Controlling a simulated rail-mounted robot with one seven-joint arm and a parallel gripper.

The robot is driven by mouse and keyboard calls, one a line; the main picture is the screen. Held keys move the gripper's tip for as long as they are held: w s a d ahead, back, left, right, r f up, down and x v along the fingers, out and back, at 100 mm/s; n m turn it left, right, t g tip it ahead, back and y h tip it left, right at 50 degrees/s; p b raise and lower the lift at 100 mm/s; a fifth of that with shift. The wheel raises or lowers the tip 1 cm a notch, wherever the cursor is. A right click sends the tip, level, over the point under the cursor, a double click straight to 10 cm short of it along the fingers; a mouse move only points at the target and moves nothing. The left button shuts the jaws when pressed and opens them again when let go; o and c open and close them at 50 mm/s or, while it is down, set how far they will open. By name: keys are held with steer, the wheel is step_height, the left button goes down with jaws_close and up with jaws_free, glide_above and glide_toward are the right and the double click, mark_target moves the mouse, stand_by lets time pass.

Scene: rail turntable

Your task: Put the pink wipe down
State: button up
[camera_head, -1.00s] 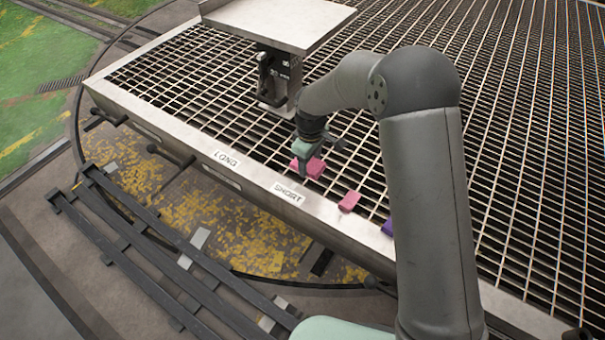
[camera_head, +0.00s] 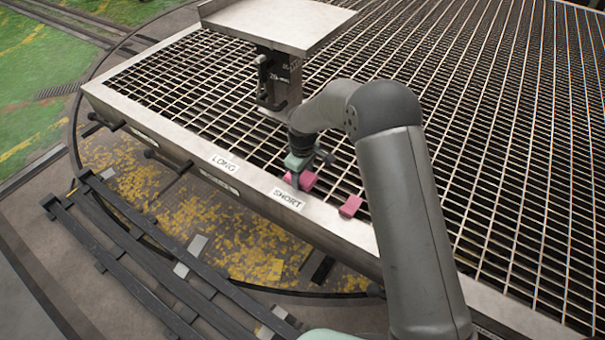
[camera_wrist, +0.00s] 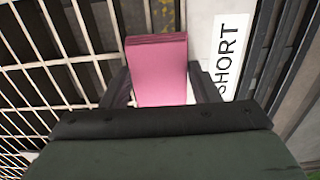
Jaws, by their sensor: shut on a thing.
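The pink wipe (camera_head: 306,181) is a folded pink block held between the fingers of my gripper (camera_head: 298,172), close to the SHORT label (camera_head: 289,198) on the grating's metal edge. In the wrist view the pink wipe (camera_wrist: 158,68) sits between the two dark fingers of my gripper (camera_wrist: 160,88), with the SHORT label (camera_wrist: 230,55) just to its right. I cannot tell whether the wipe touches the surface below. A second pink piece (camera_head: 350,206) lies on the grating to the right of my gripper.
The LONG label (camera_head: 224,163) is further left on the metal edge (camera_head: 190,150). A raised metal plate (camera_head: 280,22) stands on the grating behind my gripper. Dark rails (camera_head: 130,250) run below the edge. The grating right of my arm looks clear.

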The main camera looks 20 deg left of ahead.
steer(key=shift+f, duration=0.5)
steer(key=o, duration=1)
steer(key=shift+r, duration=0.1)
